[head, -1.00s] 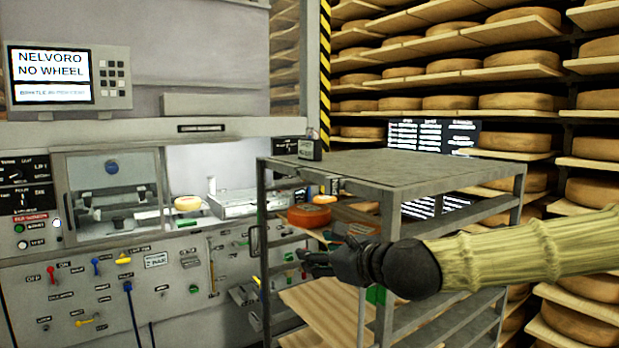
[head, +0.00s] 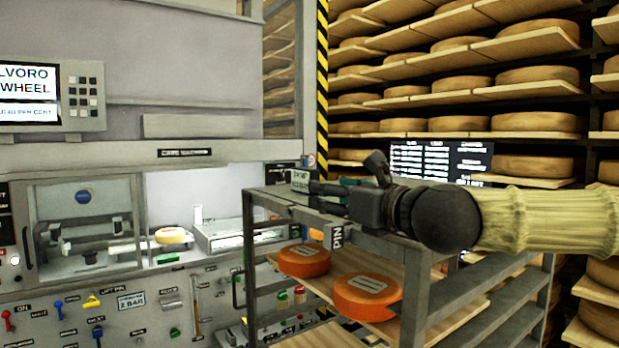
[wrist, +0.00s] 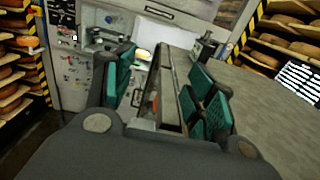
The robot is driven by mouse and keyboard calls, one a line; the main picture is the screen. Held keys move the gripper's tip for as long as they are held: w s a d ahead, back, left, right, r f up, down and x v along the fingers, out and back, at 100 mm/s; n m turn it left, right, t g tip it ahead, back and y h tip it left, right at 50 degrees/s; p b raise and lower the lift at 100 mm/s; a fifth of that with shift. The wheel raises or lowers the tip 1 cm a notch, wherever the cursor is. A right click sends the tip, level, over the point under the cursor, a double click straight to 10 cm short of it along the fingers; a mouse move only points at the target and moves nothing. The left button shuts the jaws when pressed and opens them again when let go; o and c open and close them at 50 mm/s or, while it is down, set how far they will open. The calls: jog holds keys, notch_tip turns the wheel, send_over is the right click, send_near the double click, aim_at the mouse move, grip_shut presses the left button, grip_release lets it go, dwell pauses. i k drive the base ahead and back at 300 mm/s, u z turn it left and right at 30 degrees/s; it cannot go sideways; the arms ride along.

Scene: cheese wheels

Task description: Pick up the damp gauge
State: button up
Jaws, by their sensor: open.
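The damp gauge (head: 301,181) is a small dark box with a pale lettered face, standing on the grey top of the wheeled rack near its far left corner. In the wrist view a small dark box that looks like the gauge (wrist: 205,48) stands on the rack top, ahead of and to the right of the jaws. My gripper (head: 322,193) is at the rack's left edge, just right of the gauge in the head view and partly overlapping it. In the wrist view my gripper (wrist: 162,85) has its green-padded fingers spread with nothing between them, straddling the rack's edge.
The rack (head: 440,280) holds orange cheese wheels (head: 367,297) on a wooden board below its top. A grey machine (head: 200,120) with a screen and levers stands to the left. Shelves of cheese wheels (head: 540,122) fill the back right. The rack top is mostly bare.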

aim_at(300, 176)
jog(key=i, duration=0.85)
